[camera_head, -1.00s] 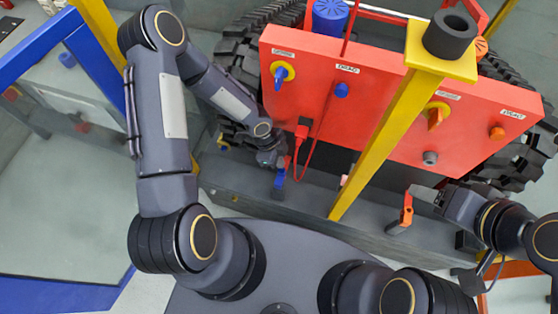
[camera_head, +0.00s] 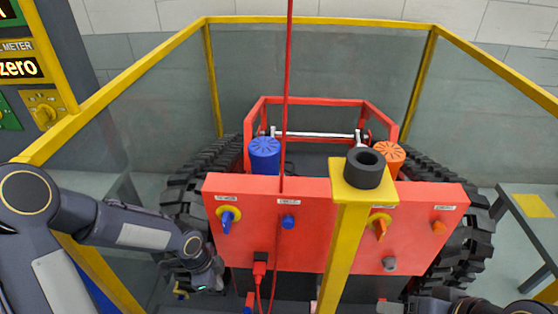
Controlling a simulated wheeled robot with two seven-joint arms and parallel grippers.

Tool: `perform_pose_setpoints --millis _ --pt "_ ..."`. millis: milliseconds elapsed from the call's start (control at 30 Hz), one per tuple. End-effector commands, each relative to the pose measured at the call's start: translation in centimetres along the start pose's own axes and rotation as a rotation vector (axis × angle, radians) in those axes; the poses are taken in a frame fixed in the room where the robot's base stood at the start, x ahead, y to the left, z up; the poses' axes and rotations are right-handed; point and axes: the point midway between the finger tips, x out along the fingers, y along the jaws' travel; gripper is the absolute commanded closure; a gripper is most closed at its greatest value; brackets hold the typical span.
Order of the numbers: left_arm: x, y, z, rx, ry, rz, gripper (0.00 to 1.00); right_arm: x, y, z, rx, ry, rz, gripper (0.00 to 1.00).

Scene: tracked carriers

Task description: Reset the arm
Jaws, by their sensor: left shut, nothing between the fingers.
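My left arm comes in from the left edge and bends down to my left gripper (camera_head: 212,282), low at the left front of the red tracked carrier (camera_head: 335,228). My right arm shows only in the bottom right corner. A piece of my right gripper (camera_head: 390,306) shows at the bottom edge, right of the yellow post; its fingers are mostly cut off, so I cannot tell their state.
A yellow post (camera_head: 345,245) with a black ring (camera_head: 365,168) stands before the red panel. Yellow rails (camera_head: 120,90) surround the carrier. A grey table (camera_head: 535,230) stands right.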

Motion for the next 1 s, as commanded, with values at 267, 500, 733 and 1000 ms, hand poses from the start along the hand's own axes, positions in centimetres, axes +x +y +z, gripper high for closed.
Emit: perform_pose_setpoints --millis 267,500,733,1000 --pt "-12.8 3.0 2.9 -0.556 -0.044 -0.174 1.0 0.0 0.0 0.0 0.0 0.0 0.0 0.36" --pt "-19.9 8.8 2.8 -1.04 0.132 -0.262 1.0 0.0 0.0 0.0 0.0 0.0 0.0 0.36" --pt "-22.7 13.8 1.3 -1.363 0.382 -0.228 1.0 0.0 0.0 0.0 0.0 0.0 0.0 0.36" --pt "-23.4 15.6 0.5 -1.468 0.49 -0.181 1.0 0.0 0.0 0.0 0.0 0.0 0.0 0.36"
